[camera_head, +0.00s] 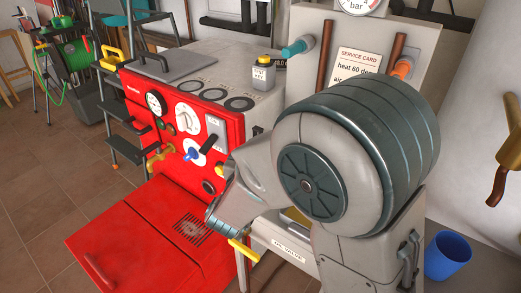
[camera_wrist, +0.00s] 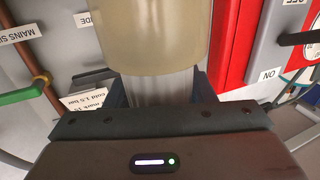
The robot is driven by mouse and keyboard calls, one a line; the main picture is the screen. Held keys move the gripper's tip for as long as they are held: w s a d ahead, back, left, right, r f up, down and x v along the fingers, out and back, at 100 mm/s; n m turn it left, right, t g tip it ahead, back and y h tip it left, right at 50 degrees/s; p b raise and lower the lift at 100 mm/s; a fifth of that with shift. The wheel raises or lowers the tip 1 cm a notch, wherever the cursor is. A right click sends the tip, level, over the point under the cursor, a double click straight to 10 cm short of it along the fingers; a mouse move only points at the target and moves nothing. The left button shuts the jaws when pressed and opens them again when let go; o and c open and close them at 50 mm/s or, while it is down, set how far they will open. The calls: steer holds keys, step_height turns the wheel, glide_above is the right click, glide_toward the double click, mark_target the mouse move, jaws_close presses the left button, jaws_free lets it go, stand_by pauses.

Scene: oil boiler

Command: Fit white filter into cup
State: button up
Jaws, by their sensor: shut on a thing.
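In the wrist view, a pale, ribbed cylinder, the white filter (camera_wrist: 162,88), stands between the two dark fingers of my gripper (camera_wrist: 160,92). My gripper is shut on it. A wider beige cylinder, which looks like the cup (camera_wrist: 152,35), covers the filter's upper part in the picture. Its curved lower edge lies just above the fingers. I cannot tell how far the filter sits inside it or whether they touch. In the head view, my large grey arm hides the gripper, the filter and the cup.
The red boiler (camera_head: 150,225) stands left of my arm, with gauges and valves. A small grey bottle (camera_head: 263,75) stands on top. A yellow lever (camera_head: 243,250) shows below my arm, and a blue bin (camera_head: 447,255) stands at right. Pipes and labels crowd the wrist view.

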steer(key=shift+f+b, duration=1.15)
steer(key=shift+f, duration=0.35)
steer(key=o, duration=1.1)
steer(key=shift+o, duration=0.2)
steer(key=p+v, duration=0.1)
steer(key=v, duration=1.2)
steer(key=shift+s+p, duration=0.3)
steer(key=shift+s, duration=0.1)
